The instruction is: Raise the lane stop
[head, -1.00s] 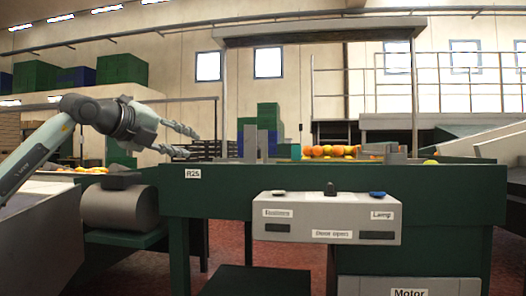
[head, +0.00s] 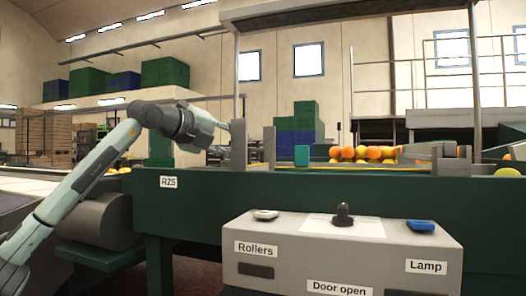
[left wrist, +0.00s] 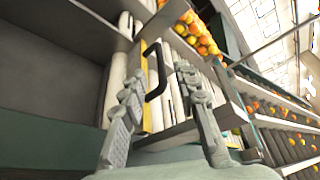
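In the left wrist view a plate with a yellow edge (left wrist: 147,88) and a black bar handle (left wrist: 161,70) stands across white rollers; I take it to be the lane stop. My left gripper (left wrist: 158,78) is open, its two fingers spread on either side of the handle. Whether a finger touches the handle I cannot tell. In the head view my left gripper (head: 224,126) reaches right above the green machine wall, its tips close to a grey upright. The plate and handle cannot be made out there. My right gripper is not seen.
A grey control box (head: 340,250) with a black knob, labelled Rollers, Door open and Lamp, stands in front. Oranges (head: 362,153) lie behind the green wall (head: 200,210). A teal block (head: 301,156) and grey uprights (head: 238,145) stand near my left gripper.

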